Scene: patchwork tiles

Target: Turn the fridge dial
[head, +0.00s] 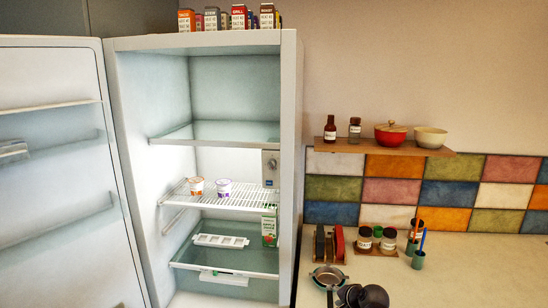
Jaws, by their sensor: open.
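The fridge (292,120) stands open, its door (55,185) swung to the left. The fridge dial (270,164) is a small round knob on a pale grey panel at the inner right wall, beside the wire shelf. Its setting is too small to read. My gripper (327,270) shows small at the bottom centre, over the counter, with dark arm parts beside it. It appears open and empty, below and to the right of the dial, well apart from it.
Two small cups (196,186) stand on the wire shelf (240,199). A green carton (269,228) stands below the dial panel. Jars (365,238) and other items sit on the counter (465,270) near the tiled wall. The counter's right side is clear.

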